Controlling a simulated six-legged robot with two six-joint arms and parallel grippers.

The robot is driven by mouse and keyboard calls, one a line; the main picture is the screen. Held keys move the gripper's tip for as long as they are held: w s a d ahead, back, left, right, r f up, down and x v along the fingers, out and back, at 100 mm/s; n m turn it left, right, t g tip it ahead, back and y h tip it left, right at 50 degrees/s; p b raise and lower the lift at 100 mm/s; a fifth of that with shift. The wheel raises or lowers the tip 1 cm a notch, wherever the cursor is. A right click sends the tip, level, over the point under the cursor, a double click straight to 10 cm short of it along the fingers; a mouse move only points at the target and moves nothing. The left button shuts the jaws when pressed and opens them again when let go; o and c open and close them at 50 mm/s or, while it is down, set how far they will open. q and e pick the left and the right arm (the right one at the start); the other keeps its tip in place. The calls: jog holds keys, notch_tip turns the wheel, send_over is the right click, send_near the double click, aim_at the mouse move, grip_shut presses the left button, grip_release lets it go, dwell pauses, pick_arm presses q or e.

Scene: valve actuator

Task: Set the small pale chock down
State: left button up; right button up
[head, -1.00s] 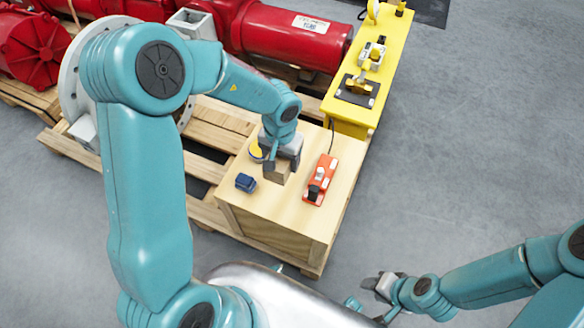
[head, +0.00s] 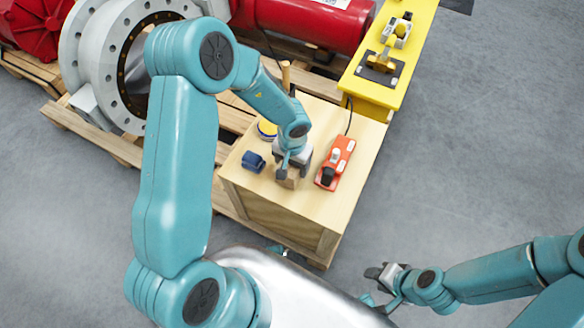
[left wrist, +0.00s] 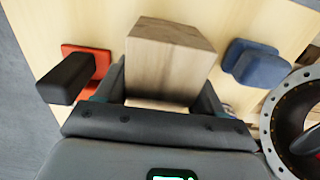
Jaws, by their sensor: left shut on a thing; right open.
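The small pale wooden chock (head: 287,181) is held by my left gripper (head: 291,172) near the front of the light wooden crate top (head: 325,222). It fills the space between the fingers in the left wrist view (left wrist: 170,62). My left gripper is shut on it. I cannot tell whether the underside of the chock touches the crate top. My right gripper (head: 376,273) is open and empty, low at the right, away from the crate.
A blue object (head: 253,161) lies left of the chock, and a red tool with a black part (head: 335,163) lies right of it. A yellow stand (head: 385,88) adjoins the crate's far right. A grey flanged pipe (head: 100,60) is at the upper left.

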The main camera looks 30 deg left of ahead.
pick_arm(q)
jog(key=shift+f, duration=0.9)
jog(key=shift+w+r, duration=0.1)
jog(key=shift+r, duration=0.05)
jog(key=shift+a, duration=0.1)
jog(key=o, duration=1.2)
